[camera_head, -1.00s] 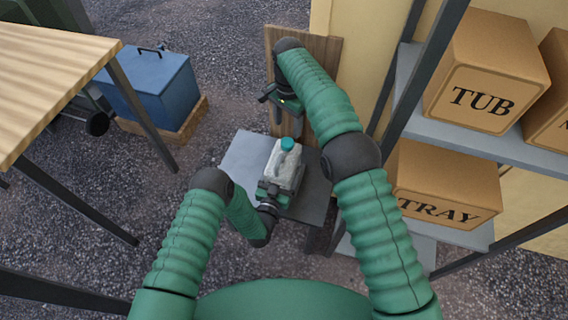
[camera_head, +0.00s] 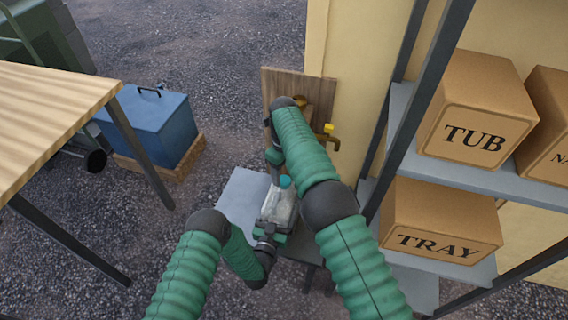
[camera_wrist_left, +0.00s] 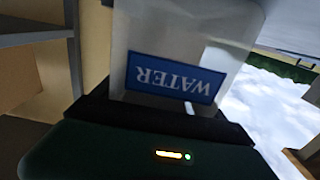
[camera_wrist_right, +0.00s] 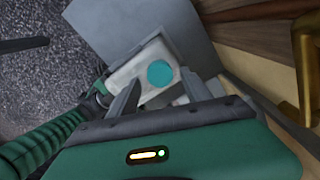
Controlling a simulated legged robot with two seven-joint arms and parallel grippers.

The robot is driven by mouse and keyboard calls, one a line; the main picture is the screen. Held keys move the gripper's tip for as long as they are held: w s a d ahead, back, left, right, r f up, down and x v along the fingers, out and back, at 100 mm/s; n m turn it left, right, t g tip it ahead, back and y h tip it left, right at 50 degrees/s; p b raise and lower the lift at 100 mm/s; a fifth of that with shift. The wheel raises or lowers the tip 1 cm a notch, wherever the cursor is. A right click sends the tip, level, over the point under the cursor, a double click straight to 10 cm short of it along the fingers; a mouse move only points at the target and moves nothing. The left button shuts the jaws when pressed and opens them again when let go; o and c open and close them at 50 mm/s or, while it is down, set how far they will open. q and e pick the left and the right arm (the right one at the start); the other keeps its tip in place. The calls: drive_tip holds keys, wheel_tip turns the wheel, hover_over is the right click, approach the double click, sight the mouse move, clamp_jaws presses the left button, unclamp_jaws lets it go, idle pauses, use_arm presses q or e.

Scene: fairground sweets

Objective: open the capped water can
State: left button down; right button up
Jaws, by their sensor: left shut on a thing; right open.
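The water can (camera_head: 279,206) is a pale, translucent container with a teal cap (camera_head: 285,182), standing on a small grey table. In the left wrist view the can (camera_wrist_left: 180,35) fills the middle, with a blue WATER label upside down. My left gripper (camera_head: 272,226) is shut on the can's near side. My right gripper (camera_head: 275,160) is above the can, partly hidden by its own arm. In the right wrist view its open fingers (camera_wrist_right: 162,80) point toward the teal cap, which shows between them; I cannot tell whether they touch it.
A shelf with TUB (camera_head: 475,105) and TRAY (camera_head: 440,220) boxes is at right. A blue lidded box (camera_head: 150,125) and a wooden table (camera_head: 50,100) are at left. The grey table (camera_head: 237,195) is bare at left.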

sight(284, 180)
drive_tip(key=shift+f, duration=1.6)
drive_tip(key=shift+c, duration=0.4)
